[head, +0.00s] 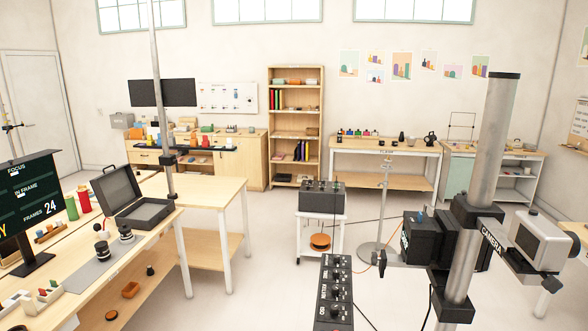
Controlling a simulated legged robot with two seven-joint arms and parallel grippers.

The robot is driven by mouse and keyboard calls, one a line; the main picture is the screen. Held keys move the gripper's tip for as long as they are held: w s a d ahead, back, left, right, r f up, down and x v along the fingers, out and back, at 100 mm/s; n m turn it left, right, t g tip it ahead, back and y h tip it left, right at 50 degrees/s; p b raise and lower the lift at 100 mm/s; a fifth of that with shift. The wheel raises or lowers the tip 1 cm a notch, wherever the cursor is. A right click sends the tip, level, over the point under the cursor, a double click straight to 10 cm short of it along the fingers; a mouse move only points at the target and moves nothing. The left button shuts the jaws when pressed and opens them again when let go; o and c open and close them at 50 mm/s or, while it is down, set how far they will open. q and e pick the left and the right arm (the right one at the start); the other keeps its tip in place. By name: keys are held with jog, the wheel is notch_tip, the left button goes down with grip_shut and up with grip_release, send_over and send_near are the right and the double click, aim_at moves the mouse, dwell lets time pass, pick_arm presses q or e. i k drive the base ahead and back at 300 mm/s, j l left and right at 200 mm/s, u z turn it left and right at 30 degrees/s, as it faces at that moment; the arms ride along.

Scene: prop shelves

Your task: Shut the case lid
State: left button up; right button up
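An open dark grey case (148,214) stands on the wooden workbench at the left. Its lid (117,187) is raised at the back of the base and leans back, with a handle on its top edge. The base looks empty inside. Neither of my grippers is in view, and nothing is touching the case.
A camera column (474,200) fills the right foreground.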

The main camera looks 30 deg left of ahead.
aim_at(115, 190)
jog(key=j+u, duration=0.15)
jog(key=u, duration=0.3)
jog(key=i+j+u, duration=0.1)
jog(key=u, duration=0.3)
jog(key=i+j+u, duration=0.1)
jog(key=u, duration=0.35)
jog(key=i+j+u, duration=0.25)
jog(key=i+u, duration=0.2)
jog(key=i, duration=0.65)
jog(key=i+l+u, duration=0.2)
jog(key=i+u, duration=0.2)
jog(key=i, duration=0.7)
jog(key=i+u, duration=0.25)
jog(key=i+l+u, duration=0.15)
jog(key=u, duration=0.15)
jog(key=i, duration=0.1)
